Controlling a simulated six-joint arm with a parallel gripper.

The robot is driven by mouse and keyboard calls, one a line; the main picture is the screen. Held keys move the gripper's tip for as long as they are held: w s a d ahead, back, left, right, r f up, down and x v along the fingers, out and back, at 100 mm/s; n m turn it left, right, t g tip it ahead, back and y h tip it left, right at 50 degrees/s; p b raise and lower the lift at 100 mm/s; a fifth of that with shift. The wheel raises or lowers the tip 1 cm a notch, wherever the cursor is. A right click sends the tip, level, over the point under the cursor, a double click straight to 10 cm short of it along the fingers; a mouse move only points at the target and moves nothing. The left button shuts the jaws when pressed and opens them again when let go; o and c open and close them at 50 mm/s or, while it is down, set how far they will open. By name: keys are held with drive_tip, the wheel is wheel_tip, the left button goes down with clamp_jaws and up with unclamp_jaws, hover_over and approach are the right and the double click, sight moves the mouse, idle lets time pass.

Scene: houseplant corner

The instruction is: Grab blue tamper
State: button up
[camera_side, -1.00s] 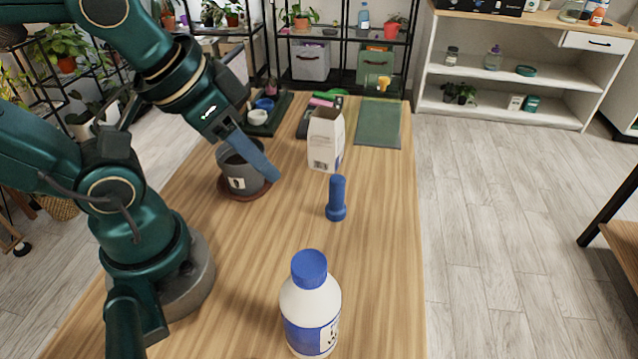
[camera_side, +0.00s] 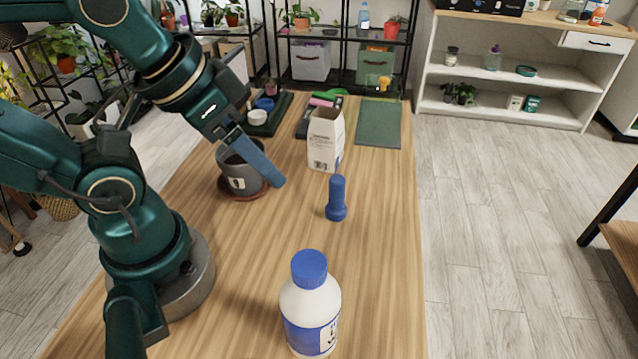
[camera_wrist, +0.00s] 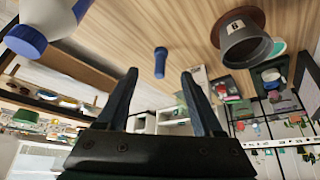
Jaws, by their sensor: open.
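The blue tamper (camera_side: 337,199) stands upright on the wooden table, right of my gripper in the side view. It also shows in the wrist view (camera_wrist: 160,62), above and between my fingers and apart from them. My gripper (camera_side: 272,178) hangs in front of the grey pot in the side view, short of the tamper. In the wrist view my gripper (camera_wrist: 160,78) has its two fingers spread with nothing between them.
A grey pot (camera_side: 240,180) on a brown saucer (camera_side: 232,193) stands behind my gripper. A white carton (camera_side: 325,140) stands behind the tamper. A white bottle with a blue cap (camera_side: 310,305) stands at the front. The wood around the tamper is clear.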

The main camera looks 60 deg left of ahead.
wheel_tip(320, 180, up, 5)
drive_tip(key=m+g+y, duration=0.2)
drive_tip(key=m+y, duration=1.1)
drive_tip(key=m, duration=0.8)
hover_over(340, 198)
drive_tip(key=f, duration=1.8)
drive_tip(key=shift+d+f, duration=0.2)
drive_tip(key=shift+f, duration=0.05)
drive_tip(key=shift+x, duration=2.55)
drive_tip(key=shift+s, duration=0.15)
clamp_jaws()
